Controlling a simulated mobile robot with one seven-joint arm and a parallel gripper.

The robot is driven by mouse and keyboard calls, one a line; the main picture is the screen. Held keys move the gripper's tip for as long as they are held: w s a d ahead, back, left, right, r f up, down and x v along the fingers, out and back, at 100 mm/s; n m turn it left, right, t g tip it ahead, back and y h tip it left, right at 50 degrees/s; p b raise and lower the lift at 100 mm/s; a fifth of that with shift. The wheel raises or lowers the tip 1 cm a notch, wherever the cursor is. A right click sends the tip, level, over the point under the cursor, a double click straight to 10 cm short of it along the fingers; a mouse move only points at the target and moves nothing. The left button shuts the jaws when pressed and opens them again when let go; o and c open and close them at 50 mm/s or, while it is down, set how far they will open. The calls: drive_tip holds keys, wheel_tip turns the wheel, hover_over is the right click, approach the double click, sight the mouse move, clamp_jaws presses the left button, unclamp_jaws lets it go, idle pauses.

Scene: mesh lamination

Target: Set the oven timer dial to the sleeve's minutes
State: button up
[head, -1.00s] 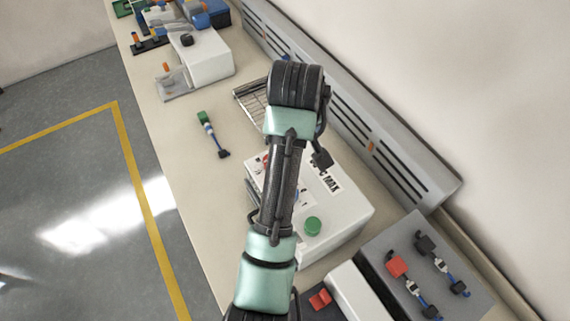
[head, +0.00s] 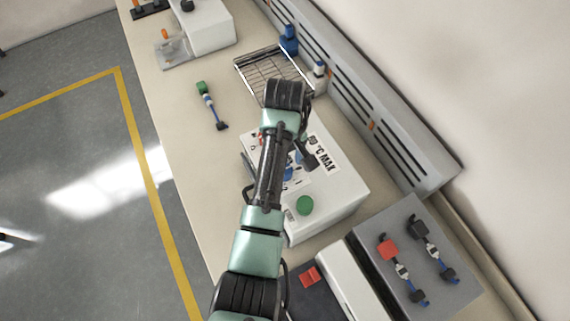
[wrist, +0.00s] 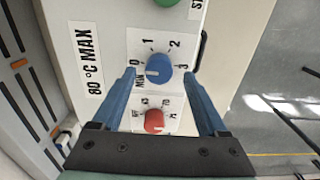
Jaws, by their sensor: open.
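The oven is a white box (head: 335,205) with an "80 °C MAX" label, below my arm in the head view. In the wrist view its blue timer dial (wrist: 158,67) sits on a plate marked MIN, 0, 1, 2, 3. A pale mark on the dial's left side faces about the 0. My gripper (wrist: 160,75) is open, with one blue finger to each side of the blue dial; contact cannot be told. A cable with a green end and a pale sleeve (head: 209,103) lies on the bench; any writing on it is too small to read.
A red dial (wrist: 154,120) lies between the fingers, nearer the palm. A green button (head: 305,205) is on the oven's top. A wire rack (head: 270,75) stands behind. A grey block (head: 385,225) with two cables is at right. Bench is clear around the loose cable.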

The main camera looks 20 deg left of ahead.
drive_tip(key=shift+f, duration=1.2)
clamp_jaws()
